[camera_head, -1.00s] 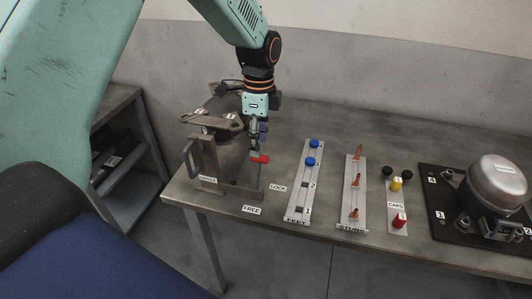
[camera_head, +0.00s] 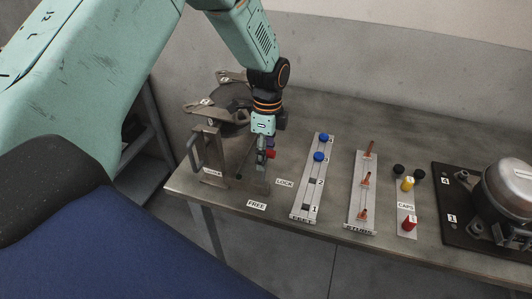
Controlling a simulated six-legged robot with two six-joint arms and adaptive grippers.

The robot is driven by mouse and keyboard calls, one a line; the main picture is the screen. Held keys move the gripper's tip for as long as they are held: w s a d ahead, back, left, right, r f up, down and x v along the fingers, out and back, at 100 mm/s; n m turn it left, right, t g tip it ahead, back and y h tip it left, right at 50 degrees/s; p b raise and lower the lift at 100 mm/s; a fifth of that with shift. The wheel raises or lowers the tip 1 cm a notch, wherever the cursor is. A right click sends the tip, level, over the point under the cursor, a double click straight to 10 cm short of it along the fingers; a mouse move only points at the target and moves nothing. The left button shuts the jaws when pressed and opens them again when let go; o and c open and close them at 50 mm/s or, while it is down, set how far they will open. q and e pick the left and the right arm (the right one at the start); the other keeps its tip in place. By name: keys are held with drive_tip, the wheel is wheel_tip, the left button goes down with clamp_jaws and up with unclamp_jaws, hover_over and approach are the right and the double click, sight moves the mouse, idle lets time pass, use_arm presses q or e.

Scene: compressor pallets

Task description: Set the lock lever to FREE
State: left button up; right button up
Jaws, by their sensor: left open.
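The lock lever shows its red tip (camera_head: 271,154) beside the fixture on the left of the bench. The LOCK label (camera_head: 285,183) lies to the right of the fixture and the FREE label (camera_head: 257,205) lies nearer the front edge. My left gripper (camera_head: 264,150) points down at the red tip and partly covers it. Its jaws are open; whether they touch the lever is unclear. The red tip is on the side of the LOCK label, farther back than FREE. My right gripper is out of view.
A grey fixture (camera_head: 209,150) with an upright handle stands left of the lever. To the right are the feet strip (camera_head: 304,197) with blue caps, the studs strip (camera_head: 362,194), the caps strip (camera_head: 406,214) and a compressor (camera_head: 505,190) on a dark plate (camera_head: 455,225).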

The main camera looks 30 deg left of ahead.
use_arm(q)
drive_tip(key=shift+s+d+r, duration=0.35)
drive_tip(key=shift+s+d, duration=0.05)
drive_tip(key=shift+s, duration=0.05)
drive_tip(key=shift+c, duration=0.7)
drive_tip(key=shift+w+a+f, duration=0.3)
drive_tip(key=shift+w+f, duration=0.05)
drive_tip(key=shift+w, duration=0.1)
drive_tip(key=c, duration=0.5)
drive_tip(key=shift+s+d+r, duration=0.2)
drive_tip(key=shift+s+r, duration=0.1)
drive_tip(key=shift+s, duration=0.05)
clamp_jaws()
drive_tip(key=shift+w, duration=0.15)
